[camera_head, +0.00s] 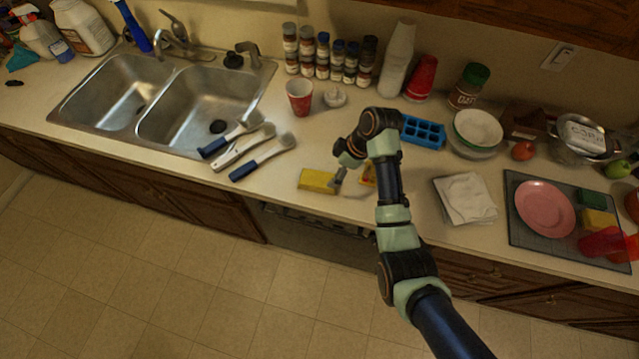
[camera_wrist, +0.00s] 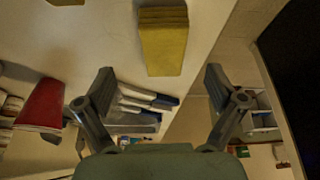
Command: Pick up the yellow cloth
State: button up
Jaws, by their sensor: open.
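The yellow cloth (camera_head: 318,180) lies as a flat, folded-looking rectangle near the front edge of the counter. In the wrist view the yellow cloth (camera_wrist: 163,42) is beyond my fingertips, roughly centred between them. My gripper (camera_head: 340,178) is just right of the cloth in the head view, and I cannot tell its exact height. In the wrist view my gripper (camera_wrist: 159,72) has its two fingers wide apart with nothing between them. The cloth looks apart from both fingers.
Another yellow item (camera_head: 369,174) is partly hidden behind my arm. Blue-handled brushes (camera_head: 262,157) lie left, by the sink (camera_head: 190,105). A red cup (camera_head: 299,97), blue tray (camera_head: 423,132) and white cloth (camera_head: 465,198) stand around. The counter front edge is close to the yellow cloth.

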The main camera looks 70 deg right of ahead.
aim_at(322, 179)
jog(key=shift+w+a+f, duration=0.1)
jog(key=shift+w+a, duration=0.05)
jog(key=shift+w, duration=0.05)
jog(key=x, duration=0.7)
jog(key=shift+w+a+f, duration=0.15)
jog(key=shift+w+a, duration=0.05)
jog(key=shift+w, duration=0.2)
jog(key=c, duration=1.3)
jog(key=shift+r+p, duration=1.95)
jog(key=shift+r, duration=8.1)
jog(key=shift+c, duration=0.2)
